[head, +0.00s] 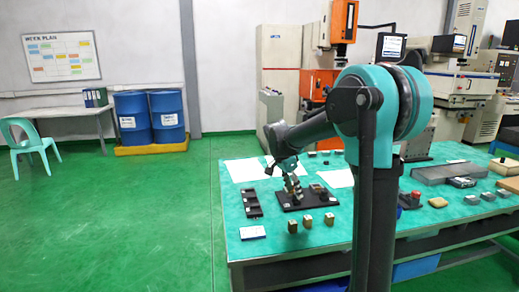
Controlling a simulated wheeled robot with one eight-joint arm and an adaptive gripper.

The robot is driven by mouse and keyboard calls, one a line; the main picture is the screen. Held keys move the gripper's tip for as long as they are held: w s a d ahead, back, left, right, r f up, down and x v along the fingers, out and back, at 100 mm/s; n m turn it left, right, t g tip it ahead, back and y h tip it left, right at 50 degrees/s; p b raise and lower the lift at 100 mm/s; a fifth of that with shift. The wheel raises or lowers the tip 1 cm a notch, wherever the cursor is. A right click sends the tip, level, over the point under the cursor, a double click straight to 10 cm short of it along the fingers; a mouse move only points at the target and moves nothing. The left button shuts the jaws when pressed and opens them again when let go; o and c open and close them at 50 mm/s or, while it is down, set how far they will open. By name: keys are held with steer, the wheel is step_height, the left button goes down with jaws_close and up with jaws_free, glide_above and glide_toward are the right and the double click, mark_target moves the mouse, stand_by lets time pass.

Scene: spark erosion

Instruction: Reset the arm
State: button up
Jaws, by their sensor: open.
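My arm reaches out over the green-topped table (280,247) in the head view. My gripper (294,190) hangs at its end, above or at a dark base plate (310,203) that carries small metal parts. It is open. At this size I cannot tell whether the fingers touch anything on the plate.
A dark slotted tray (252,204) lies left of the plate. Small brass-coloured blocks (307,222) and a white label card (252,232) lie near the front edge. A grey slab (440,173) is at right. Blue drums (132,118) stand far back; green floor at left is clear.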

steer(key=s+d+f+n+t+y, duration=0.1)
steer(key=s+f+n, duration=0.3)
steer(key=s, duration=0.5)
steer(key=s+d+f+n+t+y, duration=0.1)
steer(key=s+d+f+n, duration=0.2)
steer(key=s, duration=0.6)
steer(key=s+d+f+n+t+y, duration=0.1)
steer(key=s+f+n, duration=0.4)
steer(key=s, duration=0.5)
step_height(320, 180, down, 2)
steer(key=shift+d+f+n, duration=0.1)
steer(key=shift+d+n, duration=0.3)
steer(key=shift+d, duration=0.1)
steer(key=shift+w, duration=0.1)
